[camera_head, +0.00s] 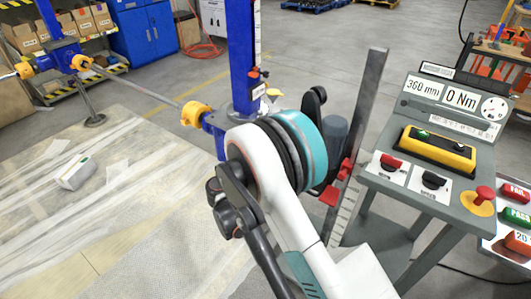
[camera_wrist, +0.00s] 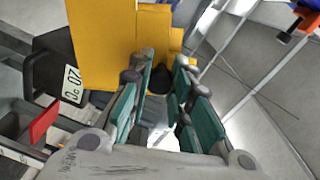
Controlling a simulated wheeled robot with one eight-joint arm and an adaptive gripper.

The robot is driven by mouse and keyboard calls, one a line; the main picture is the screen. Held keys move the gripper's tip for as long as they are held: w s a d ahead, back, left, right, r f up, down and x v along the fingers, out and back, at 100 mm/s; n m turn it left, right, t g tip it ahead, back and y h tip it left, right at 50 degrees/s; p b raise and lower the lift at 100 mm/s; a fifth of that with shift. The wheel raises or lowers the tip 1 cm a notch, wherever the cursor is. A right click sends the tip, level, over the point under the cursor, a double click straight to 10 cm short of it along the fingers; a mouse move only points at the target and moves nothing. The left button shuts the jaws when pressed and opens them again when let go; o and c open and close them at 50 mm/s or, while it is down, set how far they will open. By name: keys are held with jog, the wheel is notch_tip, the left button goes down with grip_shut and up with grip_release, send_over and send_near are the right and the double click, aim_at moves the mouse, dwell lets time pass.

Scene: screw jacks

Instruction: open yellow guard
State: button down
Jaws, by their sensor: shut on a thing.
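The yellow guard (camera_wrist: 102,45) fills the upper left of the wrist view as a broad flat panel, with narrower yellow parts at its right. A dark rounded knob (camera_wrist: 161,78) shows at its lower right, between my fingertips. My gripper (camera_wrist: 163,72), with teal pads, is closed in on this knob at the guard's edge. Part of the grip is hidden by the fingers. In the head view my arm hides the gripper and most of the guard. A small yellow piece (camera_head: 273,92) shows just above my arm, beside the blue jack column (camera_head: 240,50).
A grey upright post (camera_head: 368,95) and the control console (camera_head: 440,125) stand right of my arm. A shaft with a yellow coupling cover (camera_head: 195,113) runs left.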

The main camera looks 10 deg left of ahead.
jog(key=shift+s+d+r+m, duration=0.15)
jog(key=shift+d+r+m, duration=0.05)
jog(key=shift+d+m, duration=0.1)
dwell(0.4)
jog(key=c, duration=1.4)
grip_release()
jog(key=v, duration=1.2)
jog(key=shift+f, duration=0.1)
